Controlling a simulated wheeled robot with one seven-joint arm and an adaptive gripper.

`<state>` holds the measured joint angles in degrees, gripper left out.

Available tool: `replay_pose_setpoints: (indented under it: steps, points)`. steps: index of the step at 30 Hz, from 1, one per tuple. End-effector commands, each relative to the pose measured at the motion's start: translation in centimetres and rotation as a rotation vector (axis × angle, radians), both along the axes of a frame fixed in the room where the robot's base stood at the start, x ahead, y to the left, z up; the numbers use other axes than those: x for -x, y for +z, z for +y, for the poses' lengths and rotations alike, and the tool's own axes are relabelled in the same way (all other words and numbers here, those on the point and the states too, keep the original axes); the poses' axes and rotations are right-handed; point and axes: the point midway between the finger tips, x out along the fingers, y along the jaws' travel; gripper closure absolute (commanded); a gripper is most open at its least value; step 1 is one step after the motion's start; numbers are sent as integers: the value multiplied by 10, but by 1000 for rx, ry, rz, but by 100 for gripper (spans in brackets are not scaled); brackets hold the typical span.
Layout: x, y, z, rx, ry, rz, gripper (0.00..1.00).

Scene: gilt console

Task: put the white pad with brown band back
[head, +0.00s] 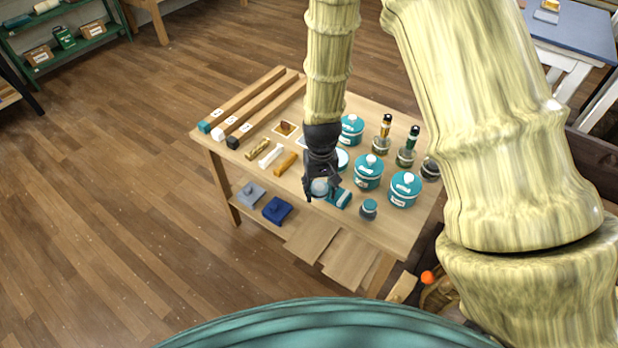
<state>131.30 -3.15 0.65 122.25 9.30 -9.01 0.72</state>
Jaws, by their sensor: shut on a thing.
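My gripper (319,192) is over the front middle of the wooden table, pointing down. It is shut on a small pale rounded thing, which I take to be the white pad (320,186). The fingers hide part of it, and I cannot make out a brown band. I cannot tell whether it touches the tabletop (240,164). A teal block (340,198) lies just right of the fingertips.
Several teal lidded jars (368,174) and dark-topped bottles (407,150) crowd the right side. A small teal-grey jar (369,209) stands near the front. Pads (277,210) rest on the lower shelf.

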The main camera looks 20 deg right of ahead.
Motion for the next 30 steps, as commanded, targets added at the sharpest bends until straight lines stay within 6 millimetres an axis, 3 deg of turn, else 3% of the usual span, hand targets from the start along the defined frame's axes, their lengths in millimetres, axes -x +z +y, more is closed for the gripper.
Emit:
replay_pose_setpoints:
  steps: [6, 12, 19, 30]
  points:
    - [-43, -4, 4, 0, 0, 0, 76]
    - [-67, -6, 7, 0, 0, 1, 76]
    - [-72, -12, 7, 0, 0, 2, 76]
    - [-72, -42, 7, 0, 0, 1, 76]
